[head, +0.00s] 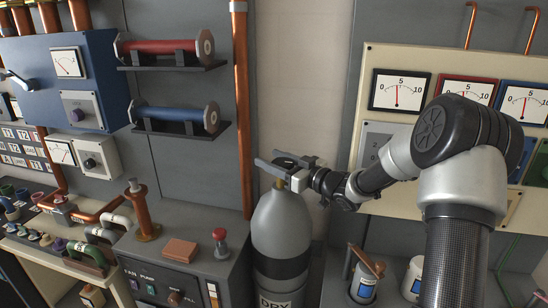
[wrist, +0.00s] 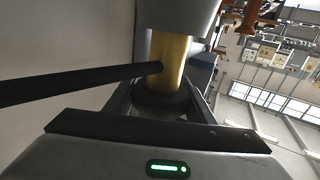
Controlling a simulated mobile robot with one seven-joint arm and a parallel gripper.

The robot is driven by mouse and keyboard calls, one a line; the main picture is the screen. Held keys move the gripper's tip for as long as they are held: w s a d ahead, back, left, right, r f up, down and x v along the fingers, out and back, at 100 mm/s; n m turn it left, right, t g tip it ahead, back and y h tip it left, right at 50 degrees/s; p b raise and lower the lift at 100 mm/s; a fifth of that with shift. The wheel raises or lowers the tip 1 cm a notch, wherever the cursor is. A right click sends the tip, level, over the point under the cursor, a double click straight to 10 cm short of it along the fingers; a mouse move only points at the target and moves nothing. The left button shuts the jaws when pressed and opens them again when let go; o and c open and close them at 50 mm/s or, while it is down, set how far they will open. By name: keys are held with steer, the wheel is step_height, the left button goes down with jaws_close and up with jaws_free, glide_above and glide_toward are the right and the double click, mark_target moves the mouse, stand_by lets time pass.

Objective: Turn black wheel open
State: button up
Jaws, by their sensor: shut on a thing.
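A tall grey gas cylinder (head: 282,225) with a label reading "DRY" stands upright at the centre of the head view. Its brass valve (wrist: 168,60) shows in the wrist view, with a thin black tube (wrist: 80,84) meeting it from the left. The black wheel (wrist: 160,104) sits at the end of the brass valve, between the fingers of my gripper (wrist: 160,108). In the head view my gripper (head: 285,165) is at the cylinder's top, reaching in from the right and shut on the wheel. The fingers hide part of the wheel there.
A vertical copper pipe (head: 241,110) runs left of the cylinder. Shelves hold a red cylinder (head: 165,47) and a blue cylinder (head: 175,118). A dark console (head: 180,262) stands at lower left. A cream meter panel (head: 365,110) is behind my arm.

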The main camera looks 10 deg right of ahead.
stand_by(0.3)
steer(key=o, duration=1)
steer(key=shift+o, duration=0.2)
steer(key=shift+s, duration=0.1)
steer(key=b+v, duration=0.2)
steer(key=v, duration=1.5)
steer(key=shift+d, duration=0.3)
